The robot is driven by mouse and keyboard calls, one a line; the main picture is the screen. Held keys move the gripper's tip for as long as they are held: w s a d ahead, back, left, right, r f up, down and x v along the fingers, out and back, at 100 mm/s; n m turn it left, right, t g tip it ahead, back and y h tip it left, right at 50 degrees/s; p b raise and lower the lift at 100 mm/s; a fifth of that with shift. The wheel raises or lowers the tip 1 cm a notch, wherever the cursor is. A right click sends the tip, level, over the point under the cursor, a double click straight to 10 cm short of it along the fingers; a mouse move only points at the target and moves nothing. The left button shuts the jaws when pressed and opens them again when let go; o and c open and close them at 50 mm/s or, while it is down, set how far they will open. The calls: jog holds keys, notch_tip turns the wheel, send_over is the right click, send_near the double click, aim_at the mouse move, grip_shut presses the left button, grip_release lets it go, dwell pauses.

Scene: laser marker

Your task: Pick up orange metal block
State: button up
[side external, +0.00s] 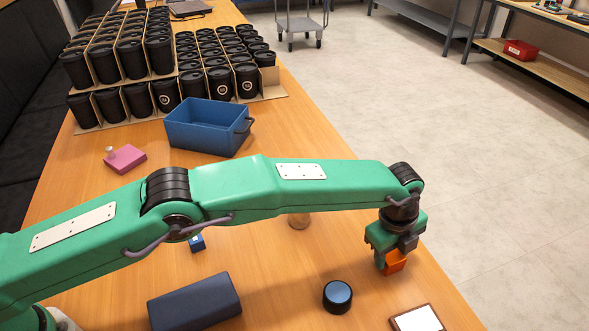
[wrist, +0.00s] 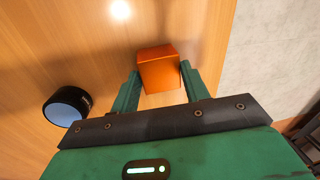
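The orange metal block (side external: 397,262) is at the right edge of the wooden table, under my gripper (side external: 390,256). In the wrist view the block (wrist: 158,70) shows between the two green fingertips of my gripper (wrist: 159,76). A finger stands along its left side and another along its right side, with narrow gaps that make the fingers look open around it. In the side view the gripper hides the block's upper part. Whether the block touches the table is hard to see.
A black round puck (side external: 337,296) lies left of the block, also in the wrist view (wrist: 68,106). A white framed tile (side external: 417,319), dark blue case (side external: 194,303), small blue cube (side external: 197,243), pink block (side external: 125,158) and blue bin (side external: 208,127) are on the table (side external: 275,275).

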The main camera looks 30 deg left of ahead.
aim_at(395, 254)
jog(key=c, duration=0.6)
jog(key=shift+o, duration=0.2)
jog(key=shift+r, duration=0.15)
jog(key=shift+r, duration=0.25)
jog(key=shift+c, duration=1.2)
notch_tip(395, 254, up, 3)
jog(key=shift+r, duration=0.15)
jog(key=s+d+r, duration=0.2)
jog(key=s+r, duration=0.5)
jog(key=s, duration=0.4)
jog(key=shift+s+d, duration=0.2)
jog(key=shift+d, duration=0.2)
